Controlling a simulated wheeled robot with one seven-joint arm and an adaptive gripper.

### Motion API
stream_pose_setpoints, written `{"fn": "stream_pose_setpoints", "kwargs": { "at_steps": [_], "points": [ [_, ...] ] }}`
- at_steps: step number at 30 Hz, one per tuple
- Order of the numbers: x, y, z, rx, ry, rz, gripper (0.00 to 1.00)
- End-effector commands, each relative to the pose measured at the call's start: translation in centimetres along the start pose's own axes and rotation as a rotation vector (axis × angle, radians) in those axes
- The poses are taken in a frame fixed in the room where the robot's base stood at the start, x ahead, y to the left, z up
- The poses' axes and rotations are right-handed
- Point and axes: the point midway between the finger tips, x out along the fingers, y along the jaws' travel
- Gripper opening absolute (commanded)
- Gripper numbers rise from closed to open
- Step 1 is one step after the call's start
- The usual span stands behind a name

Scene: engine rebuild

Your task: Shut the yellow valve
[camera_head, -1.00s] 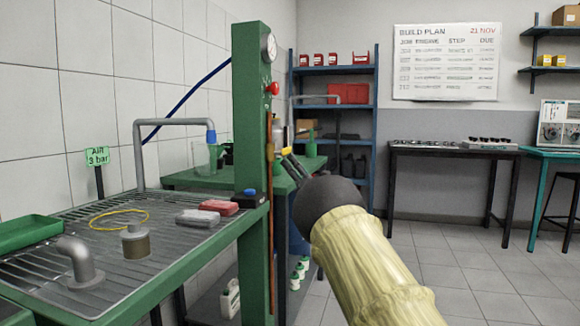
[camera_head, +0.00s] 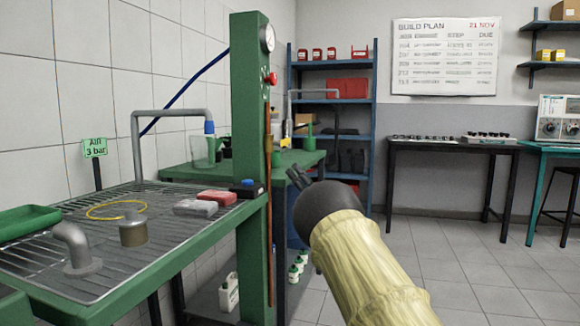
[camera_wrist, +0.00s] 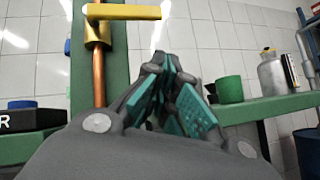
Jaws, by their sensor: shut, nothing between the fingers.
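The yellow valve lever (camera_wrist: 122,12) shows at the top left of the wrist view. It lies about level, pointing right, at right angles to the upright copper pipe (camera_wrist: 99,75). In the head view the copper pipe (camera_head: 268,175) runs down the right side of the green post; I cannot make out the lever there. My gripper (camera_head: 299,174) is right of the post, its fingers shut and empty. In the wrist view my gripper (camera_wrist: 165,65) is below and right of the lever, with a visible gap; how far apart in depth is unclear.
The green post (camera_head: 250,120) stands at the end of a wire-topped bench (camera_head: 175,235). A black block with a blue knob (camera_head: 247,187) sits by the post. Behind is a green table (camera_head: 290,160) with cups and a bottle. Open floor lies to the right.

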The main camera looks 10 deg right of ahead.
Motion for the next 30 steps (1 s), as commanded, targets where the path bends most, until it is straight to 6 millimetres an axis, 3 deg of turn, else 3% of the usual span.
{"fn": "stream_pose_setpoints", "kwargs": {
  "at_steps": [12,30],
  "points": [
    [-5.9,-1.4,0.2,0.0,0.002,-0.002,0.0],
    [-7.7,-2.1,-0.2,0.021,-0.001,-0.025,0.0]
  ]
}}
